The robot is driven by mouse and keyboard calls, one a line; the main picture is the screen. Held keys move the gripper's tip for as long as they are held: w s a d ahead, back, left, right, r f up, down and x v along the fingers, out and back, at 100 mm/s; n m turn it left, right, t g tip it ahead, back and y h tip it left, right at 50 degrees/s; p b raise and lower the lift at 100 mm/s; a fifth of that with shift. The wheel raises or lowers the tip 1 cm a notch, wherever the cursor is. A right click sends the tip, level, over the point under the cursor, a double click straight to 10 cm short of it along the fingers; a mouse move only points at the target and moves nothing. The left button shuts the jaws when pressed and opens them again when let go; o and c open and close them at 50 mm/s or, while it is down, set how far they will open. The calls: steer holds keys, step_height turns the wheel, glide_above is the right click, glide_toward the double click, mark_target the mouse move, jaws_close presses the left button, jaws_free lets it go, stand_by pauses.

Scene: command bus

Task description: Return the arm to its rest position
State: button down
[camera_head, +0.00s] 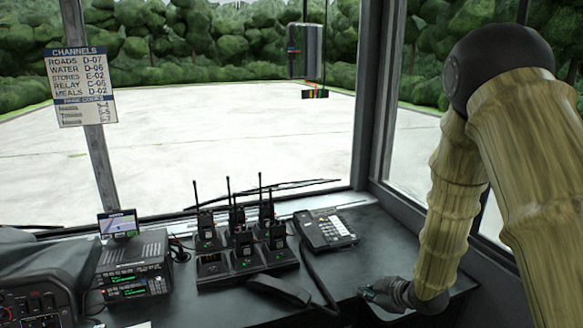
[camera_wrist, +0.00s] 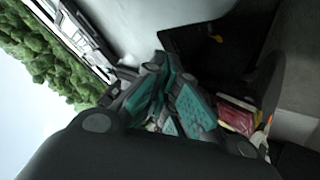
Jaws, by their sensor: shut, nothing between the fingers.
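My arm, in a tan ribbed cover with a dark elbow, comes down on the right of the head view. My gripper (camera_head: 370,294) is low over the right part of the dark desk (camera_head: 338,272), near its front edge. Its fingers point left in that view. In the wrist view my gripper (camera_wrist: 168,100) shows teal pads drawn together, with nothing held. I cannot tell from the head view whether the gripper touches the desk.
Several handheld radios (camera_head: 240,235) stand in a charger (camera_head: 248,264). A desk phone (camera_head: 324,230) is right of them, and a black handset (camera_head: 280,290) lies in front. A radio unit (camera_head: 133,270) is at left. A window post (camera_head: 376,95) rises behind.

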steer(key=s+f+m+g+h, duration=0.35)
steer(key=s+f+m, duration=0.45)
steer(key=s+f, duration=1.3)
steer(key=s+f+m+g, duration=0.2)
steer(key=s+f+m, duration=0.1)
steer(key=s, duration=0.9)
steer(key=s+d+f+m+g+h, duration=0.1)
steer(key=s+f+m+g, duration=0.2)
steer(key=s, duration=0.9)
steer(key=shift+d+f, duration=0.15)
steer(key=shift+f, duration=0.5)
